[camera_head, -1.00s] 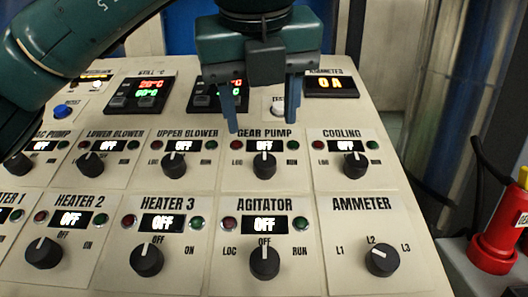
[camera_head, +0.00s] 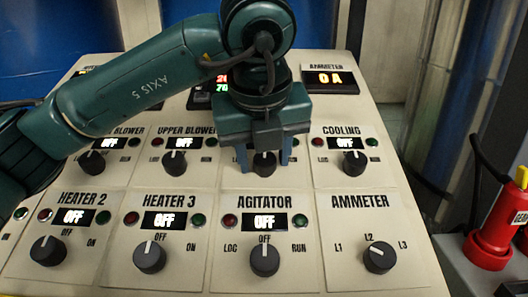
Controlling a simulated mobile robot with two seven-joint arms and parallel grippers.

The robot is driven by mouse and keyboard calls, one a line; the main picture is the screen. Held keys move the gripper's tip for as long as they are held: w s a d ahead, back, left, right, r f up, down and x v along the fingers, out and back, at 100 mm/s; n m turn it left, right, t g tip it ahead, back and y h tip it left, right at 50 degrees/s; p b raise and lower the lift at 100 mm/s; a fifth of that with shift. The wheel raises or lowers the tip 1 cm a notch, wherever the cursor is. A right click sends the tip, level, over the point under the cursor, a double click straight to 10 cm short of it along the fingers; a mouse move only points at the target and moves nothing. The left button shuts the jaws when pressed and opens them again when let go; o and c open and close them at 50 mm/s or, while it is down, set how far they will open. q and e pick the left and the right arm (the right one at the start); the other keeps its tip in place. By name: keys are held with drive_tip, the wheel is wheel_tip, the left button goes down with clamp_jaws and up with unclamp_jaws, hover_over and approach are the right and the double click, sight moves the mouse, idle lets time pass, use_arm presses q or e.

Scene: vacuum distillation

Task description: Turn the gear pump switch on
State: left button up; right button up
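The gear pump switch (camera_head: 264,166) is a black rotary knob on the cream control panel. My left gripper (camera_head: 265,162) is above it, with its blue fingers pointing down, one on each side of the knob. The fingers are apart, and I cannot tell whether they touch the knob. The gripper body hides the gear pump label, its display and the upper part of the knob, so the setting cannot be read. My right gripper is not in view.
The agitator knob (camera_head: 265,259) is just below, reading OFF. The upper blower knob (camera_head: 175,163) is to the left and the cooling knob (camera_head: 354,163) to the right. The ammeter display (camera_head: 330,79) is behind. A red device (camera_head: 492,240) stands right of the panel.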

use_arm(q)
drive_tip(key=c, duration=0.7)
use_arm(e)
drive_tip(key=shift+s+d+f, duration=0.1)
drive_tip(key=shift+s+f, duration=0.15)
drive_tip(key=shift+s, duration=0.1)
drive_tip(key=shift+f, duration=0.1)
use_arm(q)
drive_tip(key=shift+m+b, duration=0.3)
drive_tip(key=shift+b, duration=0.05)
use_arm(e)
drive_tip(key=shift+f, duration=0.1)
use_arm(q)
drive_tip(key=shift+f+m+b, duration=0.1)
drive_tip(key=shift+m+b, duration=0.35)
drive_tip(key=shift+m, duration=0.15)
drive_tip(key=m+b, duration=0.2)
drive_tip(key=m, duration=0.8)
drive_tip(key=shift+r, duration=0.2)
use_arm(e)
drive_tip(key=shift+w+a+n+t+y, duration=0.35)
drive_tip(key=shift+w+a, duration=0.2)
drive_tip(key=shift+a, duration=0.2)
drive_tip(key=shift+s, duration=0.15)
